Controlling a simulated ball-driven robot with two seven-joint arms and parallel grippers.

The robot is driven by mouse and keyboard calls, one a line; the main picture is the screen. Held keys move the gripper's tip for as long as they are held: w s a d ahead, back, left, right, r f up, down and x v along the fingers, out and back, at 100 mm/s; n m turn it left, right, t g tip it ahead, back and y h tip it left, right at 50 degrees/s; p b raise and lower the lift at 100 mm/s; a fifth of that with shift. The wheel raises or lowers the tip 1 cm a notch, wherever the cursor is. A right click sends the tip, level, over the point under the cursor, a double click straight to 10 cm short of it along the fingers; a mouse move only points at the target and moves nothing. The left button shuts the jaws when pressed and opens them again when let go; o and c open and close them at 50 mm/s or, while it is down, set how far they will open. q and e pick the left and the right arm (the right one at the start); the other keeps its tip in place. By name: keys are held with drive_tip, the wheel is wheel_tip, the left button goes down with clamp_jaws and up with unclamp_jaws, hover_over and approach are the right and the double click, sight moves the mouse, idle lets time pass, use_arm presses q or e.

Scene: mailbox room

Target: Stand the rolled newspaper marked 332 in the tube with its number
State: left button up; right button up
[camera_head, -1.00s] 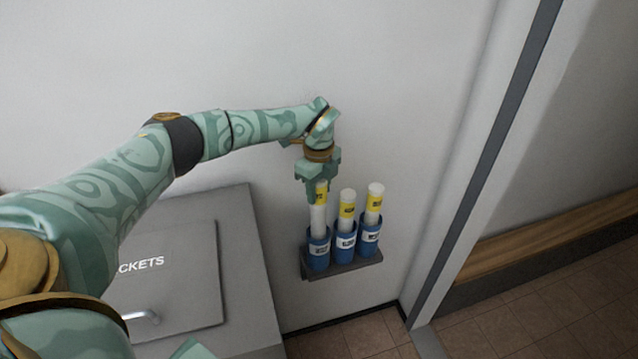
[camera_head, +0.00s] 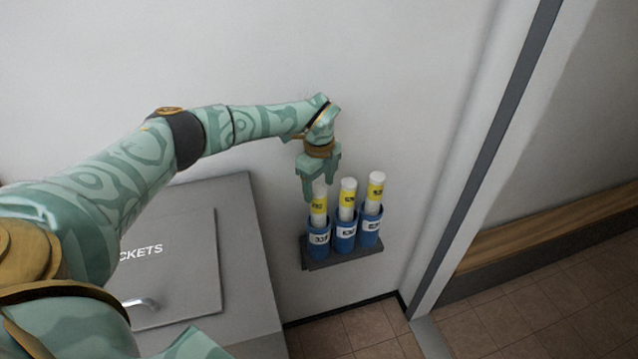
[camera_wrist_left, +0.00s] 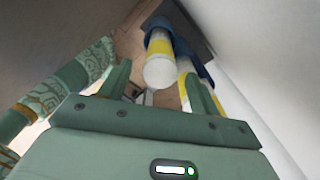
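Three white rolled newspapers with yellow bands stand upright in three blue tubes. The left newspaper (camera_head: 318,208) stands in the left tube (camera_head: 319,243), its upper part above the rim. That tube's white label seems to begin with 33; its last digit, and the band's number, are too small to read surely. My left gripper (camera_head: 320,188) is open at this newspaper's top, with a finger on either side. In the left wrist view, the newspaper's round white end (camera_wrist_left: 158,73) shows between the spread fingers (camera_wrist_left: 160,92). My right gripper is out of view.
The middle newspaper (camera_head: 347,200) and right newspaper (camera_head: 376,190) stand close beside it in the middle tube (camera_head: 345,237) and right tube (camera_head: 371,228). A dark shelf (camera_head: 343,257) on the wall carries the tubes. A grey cabinet (camera_head: 240,262) stands left, a door frame (camera_head: 485,165) right.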

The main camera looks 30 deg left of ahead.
use_arm(q)
wheel_tip(320, 180, up, 16)
drive_tip(key=p, duration=0.1)
drive_tip(key=shift+r, duration=0.15)
idle(0.8)
